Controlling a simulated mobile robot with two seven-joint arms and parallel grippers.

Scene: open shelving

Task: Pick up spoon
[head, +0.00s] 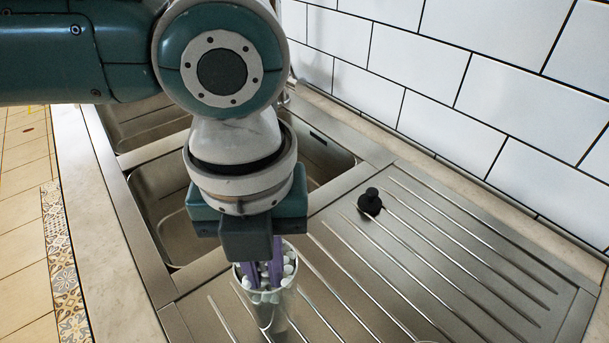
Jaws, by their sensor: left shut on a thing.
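My left gripper (263,275) points straight down, with its purple fingers reaching into the mouth of a clear glass (283,318). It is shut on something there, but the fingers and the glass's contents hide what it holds. Small white and pale grey-green rounded pieces (288,270) fill the upper part of the glass around the fingers. The glass stands on the ribbed metal drainboard (400,285). I cannot make out a spoon clearly. My right gripper is not in view.
A black stopper-like thing (370,202) sits on the drainboard, right of the gripper. A metal double sink (160,185) lies left and behind. White wall tiles (420,60) rise along the back right. The drainboard's right part is largely clear.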

